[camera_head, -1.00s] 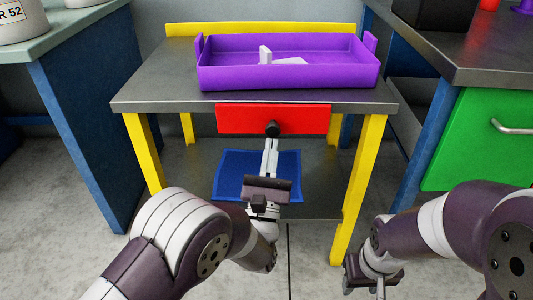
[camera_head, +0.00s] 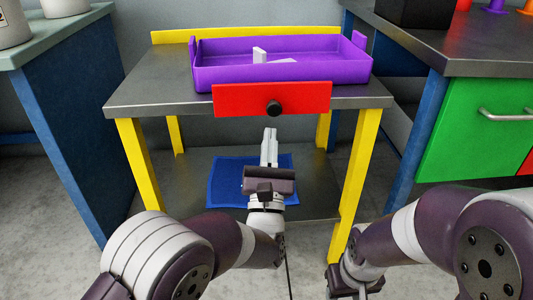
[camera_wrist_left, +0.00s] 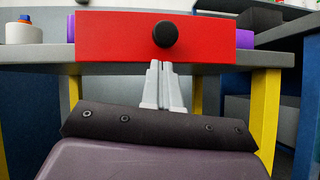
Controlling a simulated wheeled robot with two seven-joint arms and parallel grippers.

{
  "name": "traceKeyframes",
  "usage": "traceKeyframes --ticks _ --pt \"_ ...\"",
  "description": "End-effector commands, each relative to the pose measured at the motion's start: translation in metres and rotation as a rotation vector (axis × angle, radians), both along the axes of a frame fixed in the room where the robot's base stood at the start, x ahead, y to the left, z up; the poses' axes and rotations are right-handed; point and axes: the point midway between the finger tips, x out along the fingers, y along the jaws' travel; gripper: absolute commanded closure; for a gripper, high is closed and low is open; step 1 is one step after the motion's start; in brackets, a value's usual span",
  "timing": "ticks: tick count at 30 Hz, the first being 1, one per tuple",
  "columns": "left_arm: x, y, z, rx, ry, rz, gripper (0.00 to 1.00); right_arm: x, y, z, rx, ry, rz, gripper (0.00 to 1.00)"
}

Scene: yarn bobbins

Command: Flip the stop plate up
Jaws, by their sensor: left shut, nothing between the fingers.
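The red stop plate (camera_head: 240,100) with a black knob (camera_head: 274,108) is at the front of the steel table (camera_head: 135,95). It stands up across the table's front edge, and its top overlaps the lower front of the purple tray (camera_head: 290,76). My left gripper (camera_head: 270,131) is shut and empty, pointing forward just below the knob and apart from it. In the left wrist view the fingers (camera_wrist_left: 159,66) end under the knob (camera_wrist_left: 165,34), in front of the red plate (camera_wrist_left: 110,38). My right gripper (camera_head: 350,282) is low at the right; its fingers are not clear.
White pieces (camera_head: 260,55) lie in the purple tray. Yellow legs (camera_head: 357,185) flank the shelf. A counter with a green front (camera_head: 480,140) stands at right, and a blue-sided counter (camera_head: 70,130) at left.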

Motion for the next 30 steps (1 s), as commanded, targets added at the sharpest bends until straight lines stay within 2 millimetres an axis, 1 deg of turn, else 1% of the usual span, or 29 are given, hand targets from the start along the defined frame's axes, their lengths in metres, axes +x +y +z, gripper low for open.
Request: traceKeyframes --ticks 1,2,3,4,6,12,15,21,30 --pt "0.003 -0.002 -0.023 0.000 0.001 0.000 1.00 0.000 0.000 -0.025 0.000 0.001 0.000 0.53" --pt "0.005 -0.004 -0.028 0.000 0.001 0.000 1.00 0.000 0.000 -0.032 0.000 0.001 0.000 0.53" --pt "0.001 -0.005 -0.020 0.002 0.004 -0.002 1.00 -0.001 0.000 -0.018 0.000 0.003 0.000 0.53" --pt "-0.007 -0.004 -0.020 0.003 0.006 -0.002 1.00 -0.001 0.000 -0.008 0.000 0.004 0.000 0.53" --pt "-0.021 -0.002 -0.030 0.004 0.006 -0.002 1.00 0.001 0.000 0.000 0.000 -0.002 0.000 0.53" --pt "-0.056 0.003 -0.057 0.004 0.004 -0.001 1.00 0.000 0.000 0.013 0.000 0.000 0.000 0.53" --pt "-0.066 0.005 -0.066 0.002 0.005 -0.002 1.00 0.000 0.000 0.016 0.000 0.000 0.000 0.53" --pt "-0.075 0.007 -0.074 0.001 0.002 0.000 1.00 0.000 0.000 0.018 0.000 0.000 0.000 0.53" --pt "-0.075 0.007 -0.074 0.001 0.002 0.000 1.00 0.000 0.000 0.017 0.000 0.000 0.000 0.53"
